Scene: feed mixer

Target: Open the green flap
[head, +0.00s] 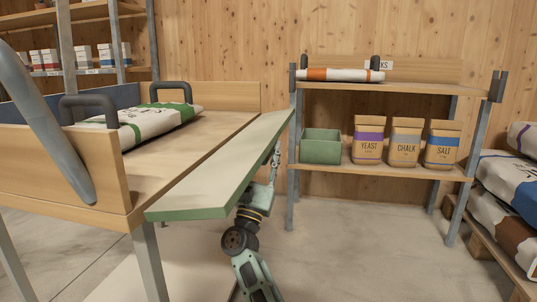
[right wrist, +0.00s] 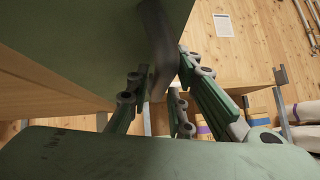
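The green flap (head: 215,175) is a long board along the right edge of the wooden table, sticking out level or nearly so. Its green underside (right wrist: 75,45) fills the upper left of the right wrist view. A dark bar-shaped handle (right wrist: 158,45) hangs from it there. My right gripper (right wrist: 163,72) is at the handle, with fingers on either side of the bar; whether they press on it is not clear. In the head view my right arm comes up from below, and the gripper (head: 275,160) is partly hidden by the flap. My left gripper is not in view.
The table (head: 185,155) carries a white and green sack (head: 150,122) and dark handles. A shelf (head: 400,170) at the right holds a green bin (head: 320,147) and several paper bags. Sacks lie on a pallet at far right. The floor between is clear.

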